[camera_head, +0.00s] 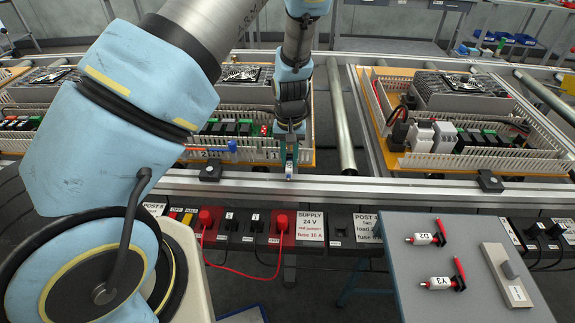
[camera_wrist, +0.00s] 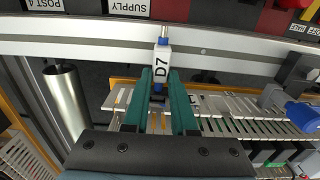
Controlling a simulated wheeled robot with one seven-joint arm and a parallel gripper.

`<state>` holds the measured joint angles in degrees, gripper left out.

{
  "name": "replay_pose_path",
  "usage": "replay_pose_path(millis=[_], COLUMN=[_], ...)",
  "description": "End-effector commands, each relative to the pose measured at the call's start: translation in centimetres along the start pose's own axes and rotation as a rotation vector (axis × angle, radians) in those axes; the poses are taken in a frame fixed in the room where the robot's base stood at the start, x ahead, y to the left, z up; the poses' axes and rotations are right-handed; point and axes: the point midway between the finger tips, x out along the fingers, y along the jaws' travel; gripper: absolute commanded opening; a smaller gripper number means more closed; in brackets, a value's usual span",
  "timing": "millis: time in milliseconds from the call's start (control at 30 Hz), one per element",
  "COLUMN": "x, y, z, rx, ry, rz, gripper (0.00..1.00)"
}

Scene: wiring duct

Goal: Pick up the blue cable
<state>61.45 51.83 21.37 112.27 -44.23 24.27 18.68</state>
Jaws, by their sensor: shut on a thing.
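My gripper (camera_wrist: 158,85) is shut on the end of the blue cable (camera_wrist: 162,44), which carries a white sleeve marked D7. Its blue tip sticks out beyond the green fingers, towards the rail, and a blue part shows between them. In the head view my gripper (camera_head: 290,165) points down at the front edge of the middle panel, by the rail. The held end is very small there. How far the rest of the cable reaches cannot be told.
A blue plug (camera_head: 231,146) sits on the middle panel's front duct, left of my gripper. A slotted duct (camera_wrist: 225,125) lies below the fingers. A grey table (camera_head: 420,300) at right holds two red-ended pieces marked D2 (camera_head: 423,238) and Y3 (camera_head: 440,283). Red and black sockets line the front.

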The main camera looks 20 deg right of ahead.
Motion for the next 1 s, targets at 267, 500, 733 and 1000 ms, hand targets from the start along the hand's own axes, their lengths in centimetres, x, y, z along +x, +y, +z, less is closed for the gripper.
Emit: replay_pose_path(millis=[267, 500, 733, 1000], x=[0.0, -0.6, -4.5, -8.9], y=[0.0, 0.1, 0.1, 0.1], z=[0.0, -0.1, -0.2, -0.1], rx=[0.0, 0.001, 0.002, 0.001], ry=[0.0, 0.003, 0.006, 0.003], rz=[0.0, 0.001, 0.003, 0.002], gripper=[0.0, 0.0, 0.0, 0.0])
